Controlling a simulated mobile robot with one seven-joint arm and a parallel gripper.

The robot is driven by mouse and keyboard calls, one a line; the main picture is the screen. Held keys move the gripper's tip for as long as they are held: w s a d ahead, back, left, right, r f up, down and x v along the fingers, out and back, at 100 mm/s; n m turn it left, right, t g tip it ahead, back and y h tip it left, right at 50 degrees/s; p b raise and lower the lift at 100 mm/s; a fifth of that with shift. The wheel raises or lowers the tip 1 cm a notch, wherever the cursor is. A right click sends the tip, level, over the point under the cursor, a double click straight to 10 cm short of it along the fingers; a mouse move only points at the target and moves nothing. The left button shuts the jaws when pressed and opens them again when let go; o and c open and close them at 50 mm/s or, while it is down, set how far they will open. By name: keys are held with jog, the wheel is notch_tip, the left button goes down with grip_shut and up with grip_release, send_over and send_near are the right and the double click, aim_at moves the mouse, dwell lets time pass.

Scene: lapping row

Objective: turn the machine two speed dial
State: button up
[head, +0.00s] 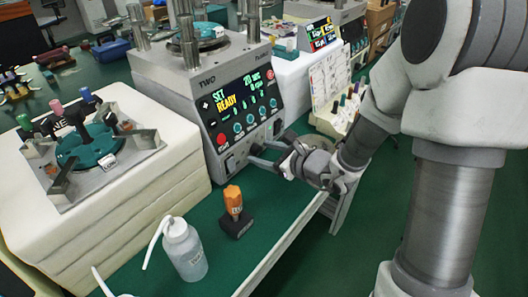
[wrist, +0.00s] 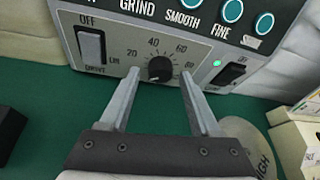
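Machine two, a grey box marked "TWO" (head: 185,95), stands on the green bench with a lit screen reading "SET READY". Its speed dial (wrist: 160,69), a black round knob with a scale of numbers around it, shows low on the front panel in the wrist view. In the head view the dial is hidden or too small to tell. My gripper (wrist: 161,85) is open, its two fingers apart on the left and right of the dial, pointing at the panel. I cannot tell whether either finger touches the knob. In the head view my gripper (head: 268,155) is at the machine's lower front.
A drive switch (wrist: 91,46) is left of the dial; another black switch (wrist: 231,73) with a green light is at right. An orange-topped tool (head: 233,203) and a wash bottle (head: 184,250) stand on the bench. White stacked blocks (head: 130,215) are at left.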

grip_shut()
jog(key=shift+r+p, duration=0.15)
jog(key=shift+p, duration=0.3)
jog(key=shift+w+d+r+m+g+y+p, duration=0.15)
jog(key=shift+m+g+y+p, duration=0.2)
jog(key=shift+m+p, duration=0.65)
jog(key=m+g+p, duration=0.1)
jog(key=p, duration=0.2)
jog(key=shift+y+p, duration=0.35)
jog(key=shift+p, duration=0.05)
jog(key=m+g+y+p, duration=0.1)
jog(key=m+p, duration=0.1)
jog(key=p, duration=0.1)
jog(key=m+g+y+p, duration=0.1)
jog(key=m+p, duration=0.1)
jog(key=p, duration=0.1)
jog(key=shift+w+d, duration=0.1)
jog(key=shift+w, duration=0.05)
jog(key=m+y+p, duration=0.1)
jog(key=m+g+p, duration=0.1)
jog(key=m+p, duration=0.1)
jog(key=shift+w+f+y, duration=0.1)
jog(key=shift+f+y, duration=0.2)
jog(key=shift+y, duration=0.1)
jog(key=m, duration=0.1)
jog(key=m+y, duration=0.1)
jog(key=m+p, duration=0.1)
jog(key=m, duration=0.1)
jog(key=shift+f+g+y, duration=0.25)
jog(key=shift+y, duration=0.15)
